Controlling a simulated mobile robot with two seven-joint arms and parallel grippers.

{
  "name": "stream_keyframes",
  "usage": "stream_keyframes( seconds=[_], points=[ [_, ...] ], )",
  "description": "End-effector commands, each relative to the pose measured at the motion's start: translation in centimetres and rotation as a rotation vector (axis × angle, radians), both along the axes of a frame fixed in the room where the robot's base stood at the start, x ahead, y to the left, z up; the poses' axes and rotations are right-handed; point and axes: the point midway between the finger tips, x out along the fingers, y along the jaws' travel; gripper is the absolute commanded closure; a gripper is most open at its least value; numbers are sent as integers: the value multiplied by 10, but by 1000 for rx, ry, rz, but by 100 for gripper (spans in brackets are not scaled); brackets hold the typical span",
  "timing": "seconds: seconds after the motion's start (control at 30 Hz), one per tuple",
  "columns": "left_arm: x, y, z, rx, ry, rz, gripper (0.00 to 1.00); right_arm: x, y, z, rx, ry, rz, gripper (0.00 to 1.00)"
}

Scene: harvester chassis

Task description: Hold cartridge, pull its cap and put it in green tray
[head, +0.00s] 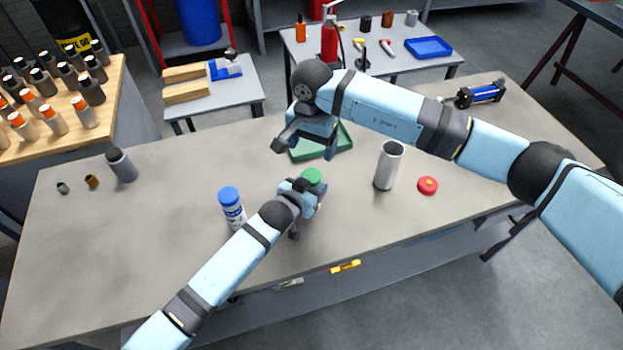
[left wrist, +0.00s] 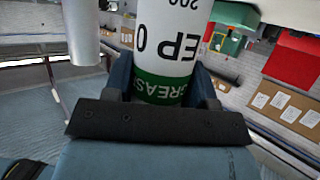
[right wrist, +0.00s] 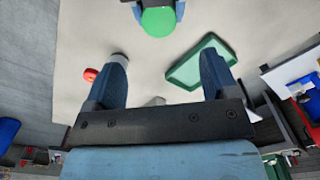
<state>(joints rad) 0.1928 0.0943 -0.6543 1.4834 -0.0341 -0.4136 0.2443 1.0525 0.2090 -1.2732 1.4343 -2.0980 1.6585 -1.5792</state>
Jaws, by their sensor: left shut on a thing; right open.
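The cartridge (left wrist: 165,40) is white with black lettering and a green band, and stands in my left gripper in the left wrist view. Its green cap (head: 313,176) is on its top end, and shows from above in the right wrist view (right wrist: 159,22). My left gripper (head: 306,195) is shut on the cartridge's body, mostly hidden in the head view. My right gripper (right wrist: 165,70) is open and empty, above the bench and behind the cap, near the tray. The green tray (head: 343,146) lies on the bench, partly hidden by my right gripper; no contents show in it.
A blue-capped cartridge (head: 231,205) stands left of my left gripper. A silver cylinder (head: 389,165) and a red round part (head: 427,185) are to the right. A dark-capped bottle (head: 121,165) stands at the left. The bench's left middle is clear.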

Motion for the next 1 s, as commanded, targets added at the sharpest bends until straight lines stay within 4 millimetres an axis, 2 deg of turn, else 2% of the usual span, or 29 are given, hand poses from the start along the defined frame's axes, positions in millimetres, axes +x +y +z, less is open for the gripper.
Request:
stream_keyframes(
  seconds=[0.03,0.1,0.27,0.37,0.8,1.0],
  points=[
    [0,0,0,1,1,0,91,3,-2,11,-2,-6,16,20],
    [0,0,0,1,1,0,91,5,-3,20,-2,-5,35,20],
    [0,0,0,1,1,0,91,4,-3,21,-2,2,55,20],
    [0,0,0,1,1,0,91,4,-3,9,-2,3,55,20],
    [0,0,0,0,0,0,91,4,-2,-70,-1,3,53,20],
    [0,0,0,0,0,0,91,4,-2,-89,-1,0,54,20]
  ],
)
